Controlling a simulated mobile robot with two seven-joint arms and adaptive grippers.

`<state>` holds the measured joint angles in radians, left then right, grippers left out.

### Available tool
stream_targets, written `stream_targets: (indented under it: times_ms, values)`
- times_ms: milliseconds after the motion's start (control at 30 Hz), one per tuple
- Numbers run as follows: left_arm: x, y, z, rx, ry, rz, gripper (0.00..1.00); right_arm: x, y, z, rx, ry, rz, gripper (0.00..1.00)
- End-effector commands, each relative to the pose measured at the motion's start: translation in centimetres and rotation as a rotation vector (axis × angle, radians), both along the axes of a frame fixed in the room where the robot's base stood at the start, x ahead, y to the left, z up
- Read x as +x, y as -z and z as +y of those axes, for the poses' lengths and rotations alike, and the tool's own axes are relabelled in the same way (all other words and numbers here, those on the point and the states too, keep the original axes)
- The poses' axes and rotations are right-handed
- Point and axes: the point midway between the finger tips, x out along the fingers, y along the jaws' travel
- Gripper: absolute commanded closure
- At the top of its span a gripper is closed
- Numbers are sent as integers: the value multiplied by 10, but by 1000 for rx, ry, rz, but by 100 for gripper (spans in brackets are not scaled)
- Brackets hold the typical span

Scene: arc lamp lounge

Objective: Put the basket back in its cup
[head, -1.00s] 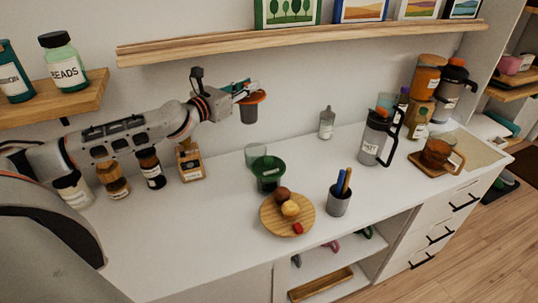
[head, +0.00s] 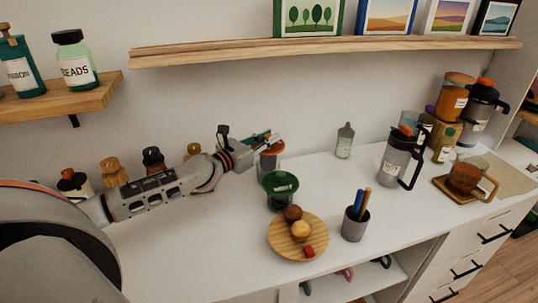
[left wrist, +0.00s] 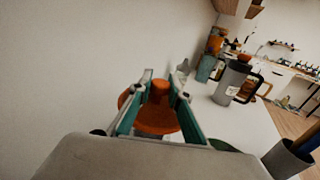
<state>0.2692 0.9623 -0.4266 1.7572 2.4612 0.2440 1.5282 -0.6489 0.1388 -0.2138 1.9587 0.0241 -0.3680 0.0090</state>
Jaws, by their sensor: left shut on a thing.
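The basket (head: 271,148) has an orange top and a grey body. My left gripper (head: 266,140) is shut on its orange knob; the left wrist view shows the knob (left wrist: 159,92) between the two fingers, above the wide orange rim. My right gripper is not in view.
A round wooden board (head: 285,244) with food and a pen holder (head: 355,223) are nearer. A grey press jug (head: 397,160) stands to the right. A long shelf (head: 330,47) is above.

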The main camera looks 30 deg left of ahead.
Motion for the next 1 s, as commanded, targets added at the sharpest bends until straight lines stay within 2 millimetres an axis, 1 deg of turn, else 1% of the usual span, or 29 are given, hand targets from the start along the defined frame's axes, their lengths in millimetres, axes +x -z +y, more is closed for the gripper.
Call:
stream_targets:
  times_ms: [33,167,267,400,467,700,867,900,933,1000]
  values:
    - [0,5,0,-1,0,-1,100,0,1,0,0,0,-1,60]
    - [0,9,0,0,0,-2,100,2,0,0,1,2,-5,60]
    - [0,23,0,-3,-1,3,100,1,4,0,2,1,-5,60]
    - [0,45,0,-4,-1,3,100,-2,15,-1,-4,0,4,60]
    - [0,50,0,-3,-1,3,100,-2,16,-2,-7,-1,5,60]
    - [0,48,0,1,0,-1,100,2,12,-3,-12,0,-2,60]
    - [0,52,0,0,0,0,100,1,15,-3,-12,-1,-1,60]
    - [0,51,0,0,0,-1,72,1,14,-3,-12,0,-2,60]
    - [0,51,0,0,0,-1,65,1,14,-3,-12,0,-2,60]
    - [0,51,0,0,0,-1,65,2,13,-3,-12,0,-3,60]
